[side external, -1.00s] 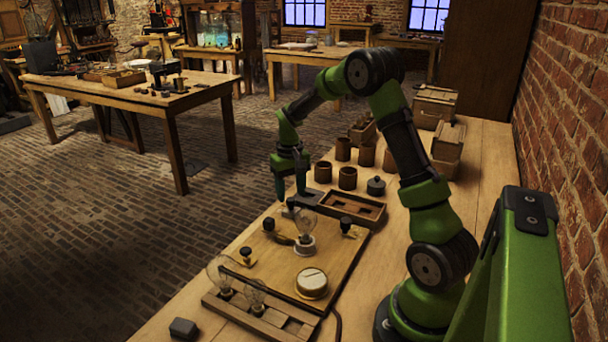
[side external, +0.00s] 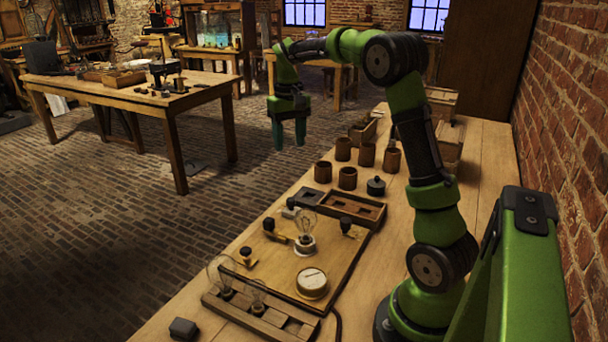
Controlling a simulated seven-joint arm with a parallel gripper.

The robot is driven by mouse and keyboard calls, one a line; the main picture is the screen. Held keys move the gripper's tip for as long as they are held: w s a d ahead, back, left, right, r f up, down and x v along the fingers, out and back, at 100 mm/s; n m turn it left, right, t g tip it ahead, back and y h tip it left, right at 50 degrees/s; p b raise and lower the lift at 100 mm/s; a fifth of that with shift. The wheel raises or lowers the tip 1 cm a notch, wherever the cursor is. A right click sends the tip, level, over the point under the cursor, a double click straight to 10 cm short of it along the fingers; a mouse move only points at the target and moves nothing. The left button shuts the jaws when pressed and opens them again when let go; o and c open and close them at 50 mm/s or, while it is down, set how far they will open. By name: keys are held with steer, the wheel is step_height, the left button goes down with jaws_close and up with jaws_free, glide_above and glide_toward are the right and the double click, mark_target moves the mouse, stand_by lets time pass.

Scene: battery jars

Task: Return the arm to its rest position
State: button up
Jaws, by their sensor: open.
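My gripper (side external: 289,134) is open and empty. It points down and hangs in the air, well above the far left edge of the workbench. My arm reaches out above the bench from its base at the front right. The gripper is clear of everything on the bench. Below it on the bench lie a wooden board (side external: 268,268) with a bulb (side external: 305,228), a round gauge (side external: 312,281) and black knobs, and a wooden tray (side external: 338,212) behind the board.
Several brown jars (side external: 347,178) and a dark lidded pot (side external: 376,186) stand behind the tray. Wooden boxes (side external: 447,140) sit at the far right near the brick wall (side external: 565,150). A bulb rack (side external: 262,318) lies at the front. The air around my gripper is free.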

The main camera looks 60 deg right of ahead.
steer(key=s+a+r+n+t+y, duration=0.1)
steer(key=s+a+t, duration=0.2)
steer(key=s+a, duration=0.5)
steer(key=s+a+r+n+t+y, duration=0.1)
steer(key=s+a+t, duration=0.3)
steer(key=a, duration=1.2)
steer(key=s, duration=0.4)
steer(key=shift+s+a+n, duration=0.2)
steer(key=shift+a+n, duration=0.1)
steer(key=shift+a, duration=0.1)
